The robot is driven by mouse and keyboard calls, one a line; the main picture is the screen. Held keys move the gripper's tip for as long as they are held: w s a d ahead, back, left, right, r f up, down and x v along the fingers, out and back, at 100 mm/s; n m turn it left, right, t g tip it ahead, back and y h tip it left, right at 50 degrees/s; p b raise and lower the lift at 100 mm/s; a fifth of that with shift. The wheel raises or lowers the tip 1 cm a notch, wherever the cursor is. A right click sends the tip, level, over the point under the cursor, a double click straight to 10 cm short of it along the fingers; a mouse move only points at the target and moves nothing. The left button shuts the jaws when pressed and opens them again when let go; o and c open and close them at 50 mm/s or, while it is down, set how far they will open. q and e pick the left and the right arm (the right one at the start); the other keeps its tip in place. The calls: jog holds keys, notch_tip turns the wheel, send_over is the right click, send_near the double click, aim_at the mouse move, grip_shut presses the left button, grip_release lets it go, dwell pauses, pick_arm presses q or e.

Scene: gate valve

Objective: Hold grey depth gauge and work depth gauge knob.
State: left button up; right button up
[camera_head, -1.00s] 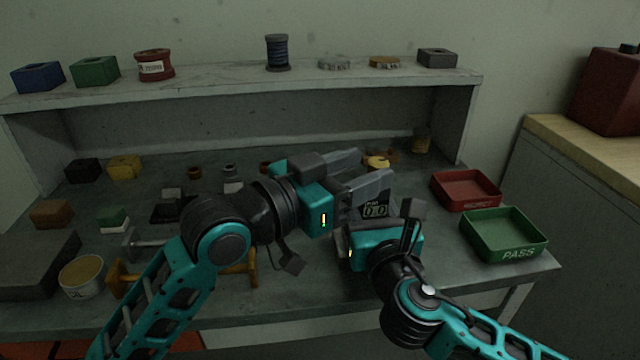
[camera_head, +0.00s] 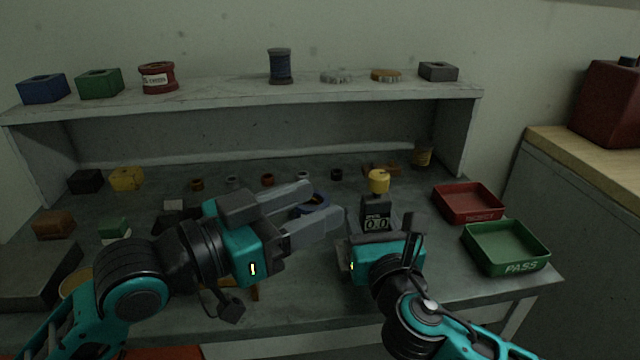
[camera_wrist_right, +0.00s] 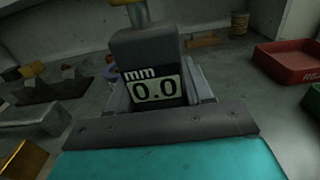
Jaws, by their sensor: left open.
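The dark grey depth gauge (camera_head: 376,214) stands upright in front of my right gripper (camera_head: 376,228), its display reading 0.0. Its yellow knob (camera_head: 379,181) is on top, with nothing touching it. In the right wrist view the gauge (camera_wrist_right: 146,55) sits between the right fingers, which appear closed on its sides; the display there reads "mm 0.0". Only the lower part of the knob (camera_wrist_right: 138,14) shows in that view. My left gripper (camera_head: 322,207) is open and empty, left of the gauge, its fingers pointing right and apart from it.
A red tray (camera_head: 468,217) and a green PASS tray (camera_head: 505,263) are at the right of the bench. A blue ring (camera_head: 318,209) lies behind the left fingers. Several small parts lie across the bench, and a shelf (camera_head: 230,92) spans its back.

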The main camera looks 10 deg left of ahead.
jog(key=o, duration=0.5)
